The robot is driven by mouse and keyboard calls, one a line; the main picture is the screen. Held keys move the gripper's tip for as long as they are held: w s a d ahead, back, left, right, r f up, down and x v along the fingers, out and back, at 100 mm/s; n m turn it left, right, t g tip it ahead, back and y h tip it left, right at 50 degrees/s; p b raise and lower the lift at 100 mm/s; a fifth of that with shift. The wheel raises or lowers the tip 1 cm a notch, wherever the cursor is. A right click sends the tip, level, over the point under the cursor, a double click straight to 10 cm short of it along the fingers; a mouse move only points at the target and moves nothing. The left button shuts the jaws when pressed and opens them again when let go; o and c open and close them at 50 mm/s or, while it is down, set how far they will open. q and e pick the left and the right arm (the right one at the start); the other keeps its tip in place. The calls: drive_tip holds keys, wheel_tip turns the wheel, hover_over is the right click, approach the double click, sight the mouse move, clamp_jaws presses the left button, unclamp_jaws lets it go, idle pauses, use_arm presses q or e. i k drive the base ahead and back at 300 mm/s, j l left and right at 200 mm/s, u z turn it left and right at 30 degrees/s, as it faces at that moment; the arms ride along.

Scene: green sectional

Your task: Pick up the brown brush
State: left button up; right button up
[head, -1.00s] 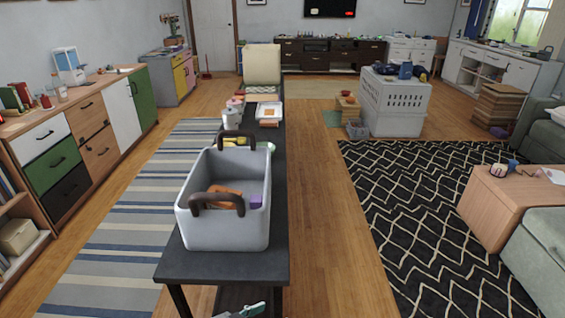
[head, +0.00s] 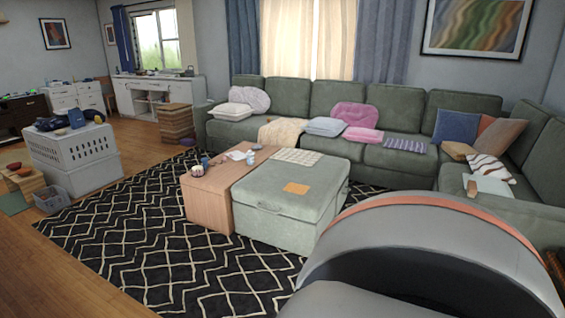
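I cannot pick out a brown brush for sure. A small brown upright object (head: 472,189) stands on the right part of the green sectional (head: 395,155), in front of a white cushion; it is too small to identify. A tan item (head: 458,150) lies farther back on the seat, also unclear. Neither of my grippers shows in the head view.
A green ottoman (head: 270,215) and a wooden table (head: 208,205) stand on the black patterned rug (head: 150,255). A white crate (head: 75,160) is at left. A large grey curved shell (head: 420,250) fills the lower right. Wood floor at lower left is clear.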

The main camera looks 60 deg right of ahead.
sight(471, 188)
drive_tip(key=z, duration=3.35)
